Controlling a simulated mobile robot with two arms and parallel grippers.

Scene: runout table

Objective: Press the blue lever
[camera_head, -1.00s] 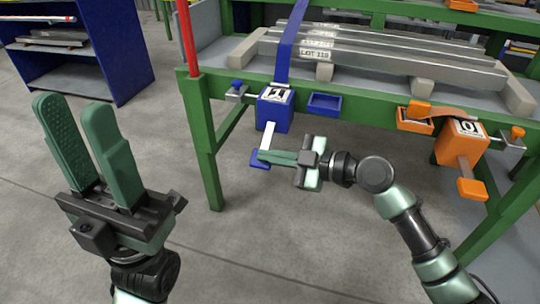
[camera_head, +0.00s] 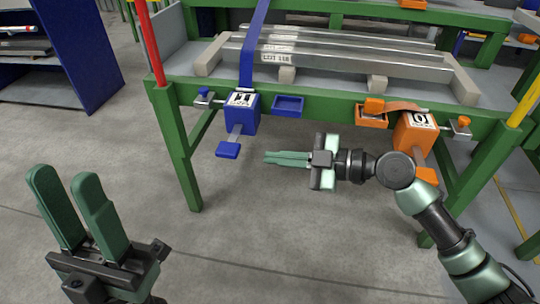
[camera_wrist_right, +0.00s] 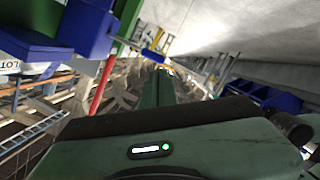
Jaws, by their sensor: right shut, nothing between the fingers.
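The blue lever has a flat blue pad (camera_head: 228,150) on a grey arm, sticking out and down from a blue box (camera_head: 241,113) with a white label under the table's front rail. My right gripper (camera_head: 267,157) is shut and empty. Its fingertips point left, a short gap to the right of the pad, at about its height in the picture. In the right wrist view, the blue box (camera_wrist_right: 88,28) is at the upper left, and a small blue piece (camera_wrist_right: 152,55), likely the pad, shows just past the fingers. My left gripper (camera_head: 64,175) is open and empty at the lower left, away from the table.
An orange box (camera_head: 415,133) with its own lever stands to the right, partly behind my right arm. A blue tray (camera_head: 288,106) and an orange tray (camera_head: 371,119) hang on the green rail. Metal bars (camera_head: 340,60) lie on the table. The floor in front is clear.

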